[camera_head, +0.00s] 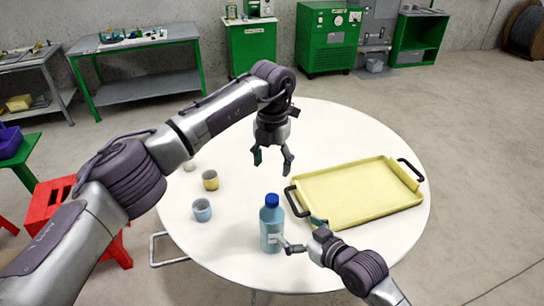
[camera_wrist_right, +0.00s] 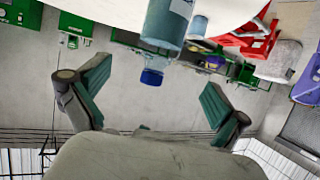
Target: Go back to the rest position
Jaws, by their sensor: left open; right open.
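My left gripper (camera_head: 273,163) hangs open and empty above the far middle of the round white table, pointing down. My right gripper (camera_head: 296,232) is open at the near side of the table, beside the blue bottle (camera_head: 271,228). The bottle stands upright with a dark blue cap, and one right fingertip overlaps its right side in the head view. In the right wrist view the bottle (camera_wrist_right: 167,22) appears upside down, ahead of and between the spread fingers (camera_wrist_right: 155,88). Whether a finger touches it, I cannot tell.
The round table (camera_head: 330,124) holds a yellow tray (camera_head: 355,190) with black handles at right. A red stool (camera_head: 48,201) stands left of the table.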

